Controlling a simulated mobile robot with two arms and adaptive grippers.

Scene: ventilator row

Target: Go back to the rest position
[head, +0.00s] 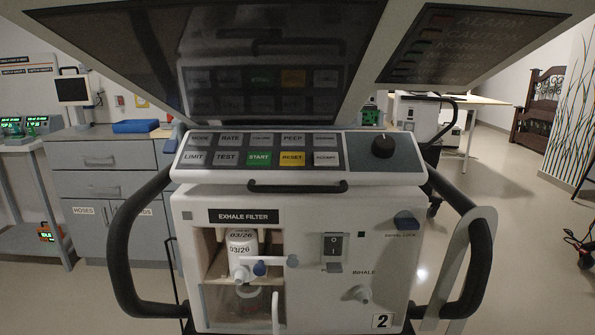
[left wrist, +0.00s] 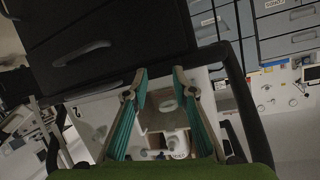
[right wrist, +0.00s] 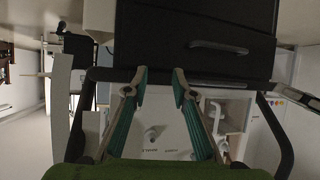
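My left gripper (left wrist: 159,76) shows in the left wrist view with its two teal-padded fingers apart and nothing held between them. My right gripper (right wrist: 160,76) shows the same way in the right wrist view, open and empty. Neither gripper can be made out in the head view. The white ventilator (head: 310,225) stands straight ahead in the head view, and parts of it show beyond the fingers in both wrist views. Its exhale filter (head: 243,255), a white canister marked 03/26, sits upright in the open bay at the lower left.
Black side handles (head: 125,250) flank the ventilator, and its screen (head: 250,50) overhangs the control panel (head: 300,150). Grey drawers (head: 105,170) stand behind at left, with a blue tray (head: 135,126) on top. Another machine (head: 425,112) stands behind at right.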

